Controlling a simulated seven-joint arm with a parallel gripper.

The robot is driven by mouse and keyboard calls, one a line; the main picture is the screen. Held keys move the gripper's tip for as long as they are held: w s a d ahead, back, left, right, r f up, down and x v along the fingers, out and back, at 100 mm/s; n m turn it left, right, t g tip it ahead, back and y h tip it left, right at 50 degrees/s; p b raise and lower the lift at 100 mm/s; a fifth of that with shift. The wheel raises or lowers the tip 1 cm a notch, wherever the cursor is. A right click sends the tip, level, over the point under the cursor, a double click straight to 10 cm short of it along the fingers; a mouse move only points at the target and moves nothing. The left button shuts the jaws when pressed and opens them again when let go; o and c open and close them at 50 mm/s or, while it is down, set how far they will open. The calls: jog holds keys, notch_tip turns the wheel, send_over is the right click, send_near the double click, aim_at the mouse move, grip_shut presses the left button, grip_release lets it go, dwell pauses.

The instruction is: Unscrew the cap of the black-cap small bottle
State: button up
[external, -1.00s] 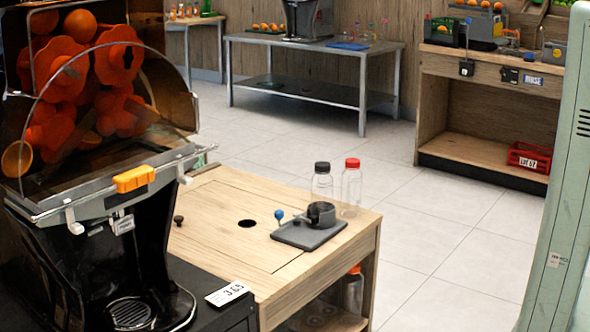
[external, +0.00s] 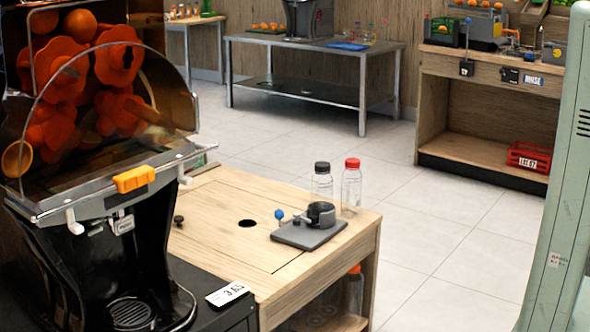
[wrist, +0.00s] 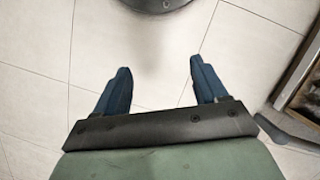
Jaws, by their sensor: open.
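The small bottle with the black cap (external: 322,167) stands upright on the wooden table in the external view, its clear body (external: 322,187) partly hidden by the grey holder in front of it. A red-capped clear bottle (external: 351,187) stands just right of it. My gripper (wrist: 160,78) shows in the wrist view with its two blue fingers spread wide, open and empty above the tiled floor. No bottle shows in the wrist view. My gripper is not visible in the external view.
A grey plate with a round holder and a blue-knobbed lever (external: 308,234) sits on the wooden table (external: 215,215) in front of the bottles. A large orange juicer (external: 95,200) stands at left. The tabletop's left part is mostly clear.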

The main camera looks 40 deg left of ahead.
jog(key=w+a+r+n+t+y, duration=0.15)
jog(key=a+r, duration=0.25)
jog(key=a, duration=0.4)
jog(key=w+a+r+n+t+h, duration=0.1)
jog(key=w+a+r+n, duration=0.2)
jog(key=a, duration=0.5)
notch_tip(320, 180, up, 47)
jog(key=n+t+y, duration=0.1)
jog(key=n+y, duration=0.5)
jog(key=n, duration=0.2)
send_over(323, 164)
jog(key=d, duration=0.6)
jog(key=shift+m, duration=0.25)
jog(key=x, duration=1.3)
jog(key=shift+a+f, duration=0.1)
jog(key=shift+f, duration=0.2)
